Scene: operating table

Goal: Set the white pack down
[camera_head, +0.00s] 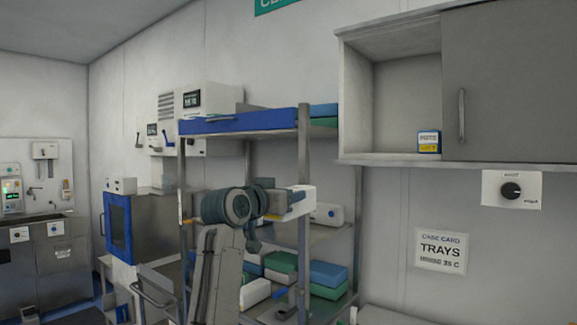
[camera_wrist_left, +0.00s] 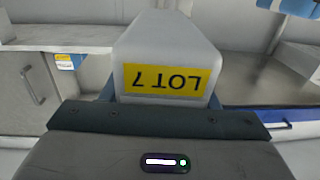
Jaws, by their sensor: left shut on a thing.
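The white pack (camera_head: 302,199) is in front of the shelf rack in the head view, at about the height of its middle shelf. My left gripper (camera_head: 284,200) is shut on it, and the arm partly hides the pack. In the left wrist view the white pack (camera_wrist_left: 168,45) fills the middle, clamped between the jaws. It bears a yellow label reading LOT 7, upside down in that view. The jaw tips are hidden by the pack. Whether it touches a shelf cannot be told. My right gripper is in neither view.
The shelf rack (camera_head: 304,140) has a blue pack on top. Its middle shelf holds another white pack (camera_head: 328,213); lower shelves hold several green, blue and white packs.

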